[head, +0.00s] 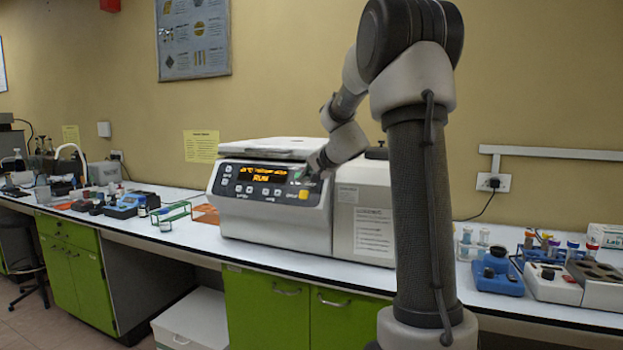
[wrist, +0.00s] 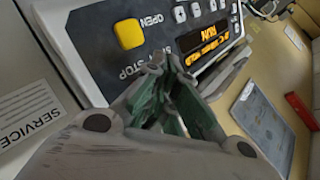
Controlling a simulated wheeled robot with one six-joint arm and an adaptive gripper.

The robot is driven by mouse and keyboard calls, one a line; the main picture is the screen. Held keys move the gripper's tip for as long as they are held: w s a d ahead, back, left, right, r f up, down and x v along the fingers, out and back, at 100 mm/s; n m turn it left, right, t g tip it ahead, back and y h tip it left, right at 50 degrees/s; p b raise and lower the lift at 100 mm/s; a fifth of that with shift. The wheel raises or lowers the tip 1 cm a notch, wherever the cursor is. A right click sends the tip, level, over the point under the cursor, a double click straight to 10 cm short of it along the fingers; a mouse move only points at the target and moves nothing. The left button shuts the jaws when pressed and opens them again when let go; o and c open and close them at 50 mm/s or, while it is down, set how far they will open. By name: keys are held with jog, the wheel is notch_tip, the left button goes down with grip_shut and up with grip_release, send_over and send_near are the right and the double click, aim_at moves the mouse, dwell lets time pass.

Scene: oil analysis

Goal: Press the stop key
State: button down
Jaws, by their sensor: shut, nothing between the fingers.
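The centrifuge (head: 275,222) stands on the bench, with a dark control panel (head: 228,190) on its front. Its orange display (head: 263,174) reads RUN, and the display also shows in the wrist view (wrist: 208,40). A yellow key (wrist: 129,33) beside the word OPEN is in plain sight. The word STOP (wrist: 132,72) is printed on the panel near my fingertips. The stop key itself is hidden behind my gripper (wrist: 163,62). My gripper is shut and empty, its tips at the panel's right part in the head view (head: 303,178). I cannot tell whether the tips touch.
A labelled side housing (head: 345,225) adjoins the panel.

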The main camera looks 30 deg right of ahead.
jog(key=shift+s+a+r, duration=0.1)
jog(key=shift+s+a, duration=0.05)
jog(key=shift+a, duration=0.05)
jog(key=s+a+r, duration=0.2)
jog(key=a, duration=0.1)
jog(key=shift+s+a+r, duration=0.15)
jog(key=shift+s+r, duration=0.15)
jog(key=shift+r, duration=0.1)
dwell(0.9)
